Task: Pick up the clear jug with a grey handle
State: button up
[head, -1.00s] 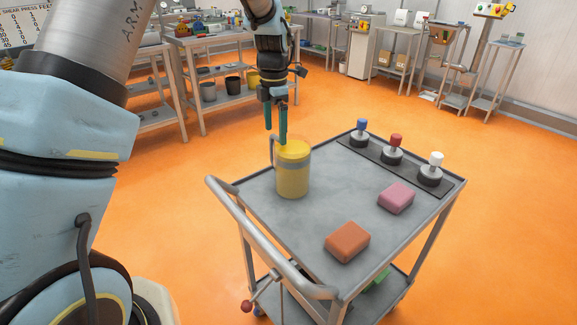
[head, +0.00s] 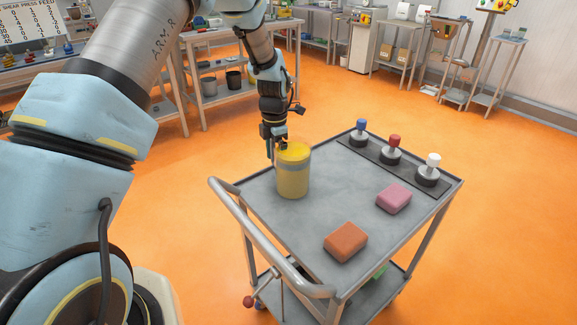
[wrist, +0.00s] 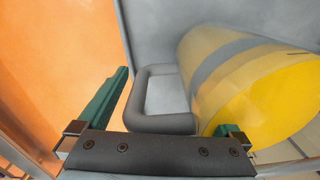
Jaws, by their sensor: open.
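The jug (head: 292,180) stands upright near the back-left corner of the cart top. Its body looks yellow with a grey band, and it fills the right of the wrist view (wrist: 225,65). Its grey loop handle (wrist: 160,123) sticks out toward the left there. My gripper (head: 275,152) points down at the jug's handle side. In the wrist view, its green fingers are apart, one left of the handle and one at the jug's top edge (wrist: 176,100). The right finger is mostly hidden. I cannot tell whether either touches the jug.
The grey cart (head: 265,205) also carries an orange block (head: 346,241), a pink block (head: 394,198) and a dark strip with blue, red and white knobs (head: 391,155). The cart's push rail (head: 262,240) runs along its left side. Workbenches stand behind, across open orange floor.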

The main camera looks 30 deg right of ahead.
jog(key=shift+c, duration=0.4)
grip_shut()
jog(key=shift+r, duration=0.1)
dwell(0.3)
